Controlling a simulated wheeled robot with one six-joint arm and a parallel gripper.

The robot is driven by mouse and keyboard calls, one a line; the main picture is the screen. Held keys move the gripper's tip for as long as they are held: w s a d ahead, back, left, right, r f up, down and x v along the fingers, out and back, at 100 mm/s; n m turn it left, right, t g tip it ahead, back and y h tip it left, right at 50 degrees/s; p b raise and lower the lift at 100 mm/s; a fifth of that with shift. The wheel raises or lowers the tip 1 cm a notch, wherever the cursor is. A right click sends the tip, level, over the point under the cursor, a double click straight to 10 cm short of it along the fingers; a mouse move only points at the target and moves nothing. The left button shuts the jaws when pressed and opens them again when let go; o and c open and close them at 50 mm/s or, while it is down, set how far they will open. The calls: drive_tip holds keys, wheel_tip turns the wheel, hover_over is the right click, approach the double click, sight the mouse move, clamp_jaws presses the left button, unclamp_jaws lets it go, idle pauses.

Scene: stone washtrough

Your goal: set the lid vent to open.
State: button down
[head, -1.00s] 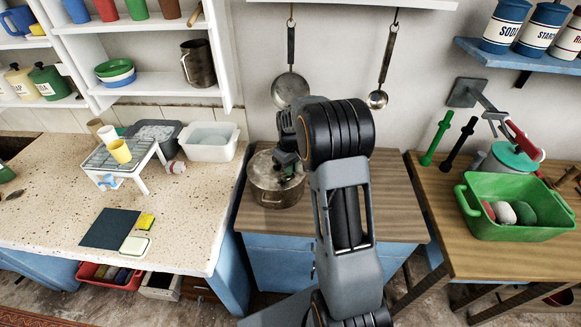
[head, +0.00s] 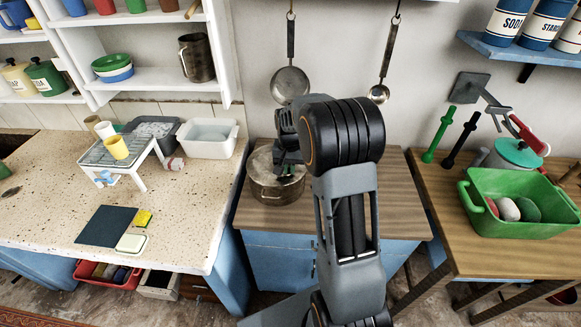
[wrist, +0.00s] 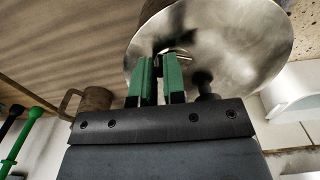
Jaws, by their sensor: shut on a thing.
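The metal pot (head: 278,189) stands on the wooden top of the blue cabinet, with its shiny lid (head: 260,162) on it. The lid (wrist: 255,45) fills the upper right of the wrist view. My gripper (head: 287,160) is over the lid. In the wrist view, the green fingers of my gripper (wrist: 160,62) are close together at the lid, shut on a small dark part that looks like the vent. The fingers hide most of it, so its setting cannot be read. A dark knob (wrist: 204,82) shows just right of the fingers.
A ladle (head: 379,92) and a pan (head: 290,84) hang on the wall behind the pot. A white basin (head: 208,150) stands on the counter to the left. A green tub (head: 520,222) stands on the right table. The cabinet top right of the pot is clear.

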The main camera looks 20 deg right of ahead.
sight(289, 170)
drive_tip(key=shift+s+a+m, duration=0.1)
drive_tip(key=shift+m, duration=0.5)
drive_tip(key=c, duration=1.2)
unclamp_jaws()
drive_tip(key=shift+r, duration=0.1)
wheel_tip(289, 170, up, 14)
drive_tip(key=shift+f+b, duration=0.15)
drive_tip(key=shift+b, duration=0.2)
